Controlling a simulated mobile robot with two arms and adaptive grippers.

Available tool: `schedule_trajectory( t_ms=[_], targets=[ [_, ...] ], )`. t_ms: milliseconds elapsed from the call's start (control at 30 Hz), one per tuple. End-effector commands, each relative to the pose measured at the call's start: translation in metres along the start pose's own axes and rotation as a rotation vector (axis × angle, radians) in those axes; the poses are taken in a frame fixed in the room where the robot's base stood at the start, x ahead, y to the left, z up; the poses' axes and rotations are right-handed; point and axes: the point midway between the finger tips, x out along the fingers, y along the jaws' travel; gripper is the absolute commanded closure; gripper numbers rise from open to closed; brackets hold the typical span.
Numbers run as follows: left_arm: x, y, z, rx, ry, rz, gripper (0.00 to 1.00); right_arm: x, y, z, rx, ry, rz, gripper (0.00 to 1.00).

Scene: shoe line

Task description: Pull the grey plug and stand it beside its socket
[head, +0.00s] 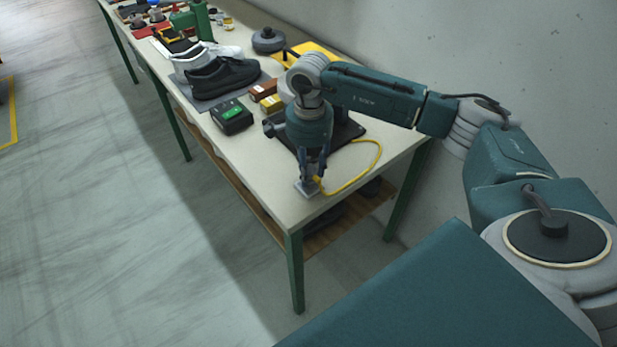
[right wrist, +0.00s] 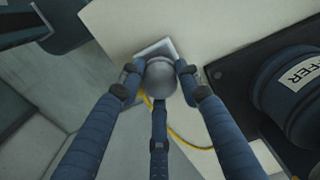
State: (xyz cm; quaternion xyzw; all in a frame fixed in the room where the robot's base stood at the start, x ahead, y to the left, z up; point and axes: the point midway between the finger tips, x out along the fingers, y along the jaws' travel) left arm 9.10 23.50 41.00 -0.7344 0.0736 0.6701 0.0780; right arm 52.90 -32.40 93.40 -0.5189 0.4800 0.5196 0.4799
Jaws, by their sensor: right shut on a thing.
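The grey plug (right wrist: 161,76) shows as a rounded grey knob in the right wrist view. My right gripper (head: 312,177) is shut on it, with fingers on both sides and a third finger below. A pale square socket plate (right wrist: 151,50) lies directly under the plug; in the head view the plate (head: 303,190) sits at the table's near corner. The plug looks upright over the plate; I cannot tell how far it is seated. A yellow cable (head: 362,173) runs from there in a loop across the table. My left gripper is not in view.
A black mat (head: 352,131) with a buffer machine (right wrist: 296,95) lies close by. A black box with a green top (head: 232,117), small boxes (head: 264,90) and a black shoe (head: 222,77) stand farther along the table (head: 258,165). The near table edges are close to the gripper.

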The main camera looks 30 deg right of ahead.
Motion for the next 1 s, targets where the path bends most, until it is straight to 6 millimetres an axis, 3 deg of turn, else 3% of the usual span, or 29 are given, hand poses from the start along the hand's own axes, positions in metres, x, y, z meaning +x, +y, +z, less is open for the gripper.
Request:
schedule_trajectory(
  t_ms=[700, 1000],
  targets=[
    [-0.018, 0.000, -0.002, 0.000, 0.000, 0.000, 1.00, -0.030, 0.000, 0.000, 0.000, 0.000, -0.001, 1.00],
    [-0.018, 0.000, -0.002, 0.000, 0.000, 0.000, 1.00, -0.032, 0.000, 0.000, 0.000, 0.000, -0.001, 1.00]
  ],
)
